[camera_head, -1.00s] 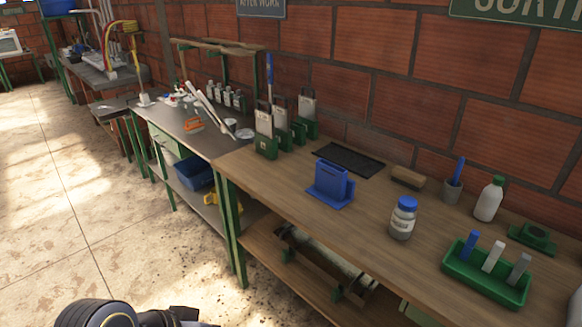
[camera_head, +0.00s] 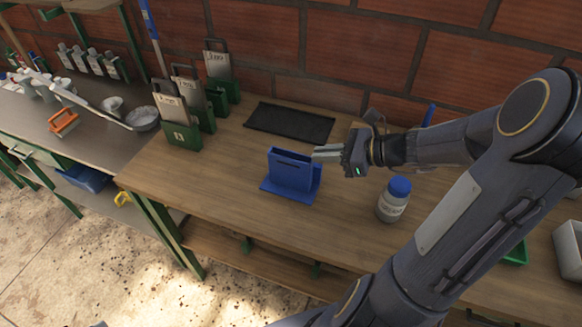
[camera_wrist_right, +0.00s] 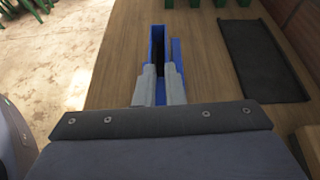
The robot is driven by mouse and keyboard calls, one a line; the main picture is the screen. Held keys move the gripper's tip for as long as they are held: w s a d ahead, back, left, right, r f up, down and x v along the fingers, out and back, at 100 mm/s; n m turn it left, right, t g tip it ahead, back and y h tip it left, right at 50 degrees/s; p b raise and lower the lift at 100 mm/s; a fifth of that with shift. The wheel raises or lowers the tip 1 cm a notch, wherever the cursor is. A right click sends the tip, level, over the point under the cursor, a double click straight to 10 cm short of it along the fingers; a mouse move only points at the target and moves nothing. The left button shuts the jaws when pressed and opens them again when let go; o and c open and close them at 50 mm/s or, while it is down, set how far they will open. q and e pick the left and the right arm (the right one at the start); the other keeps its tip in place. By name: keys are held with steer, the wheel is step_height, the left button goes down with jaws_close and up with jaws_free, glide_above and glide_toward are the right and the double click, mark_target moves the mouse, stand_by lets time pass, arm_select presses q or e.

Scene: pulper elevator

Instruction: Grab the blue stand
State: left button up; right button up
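The blue stand (camera_head: 291,177), a slotted upright holder on a flat base, stands on the wooden bench. My right gripper (camera_head: 316,153) comes in from the right, its fingertips at the stand's upper right edge. In the right wrist view the fingers (camera_wrist_right: 159,68) are parted by a narrow gap, with the blue stand (camera_wrist_right: 157,38) directly ahead and partly hidden behind them. I cannot tell whether the fingers touch it. My left gripper is out of view.
A white jar with a blue lid (camera_head: 393,199) stands right of the stand, near my right arm. A black mat (camera_head: 290,123) lies behind. Green holders with cards (camera_head: 182,134) stand to the left. The bench front left of the stand is clear.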

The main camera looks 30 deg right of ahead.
mark_target(291, 171)
steer(key=shift+m, duration=0.3)
steer(key=x, duration=0.7)
steer(key=shift+w+d+f, duration=0.1)
steer(key=shift+w+d, duration=0.1)
steer(key=shift+w, duration=0.25)
jaws_close()
stand_by(0.9)
